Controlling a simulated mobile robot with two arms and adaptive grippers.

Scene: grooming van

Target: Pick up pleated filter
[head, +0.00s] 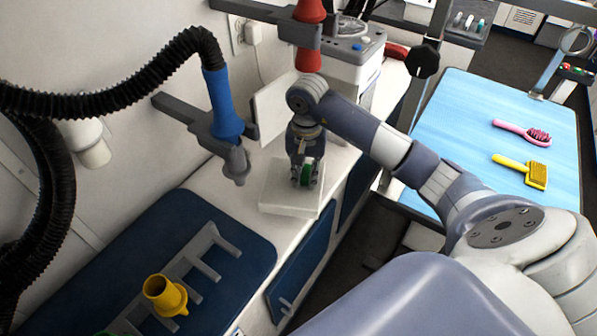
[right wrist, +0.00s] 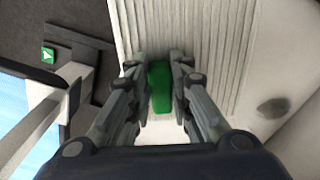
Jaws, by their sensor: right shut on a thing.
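The pleated filter (head: 287,198) is a pale, flat block with a green tab (right wrist: 160,86). It is at the counter's edge in the head view. Its ribbed pleats (right wrist: 225,45) show in the right wrist view. My right gripper (head: 306,180) points down over the filter and is shut on the green tab; its fingers (right wrist: 160,88) lie on both sides of the tab. I cannot tell whether the filter rests on the counter or is slightly raised. My left gripper is not in view.
A blue hose nozzle (head: 222,105) hangs in a grey bracket left of my right gripper. A white machine (head: 345,55) stands behind. A yellow nozzle (head: 165,296) sits at a grey rack on a dark blue mat. A blue table (head: 470,130) with brushes is at right.

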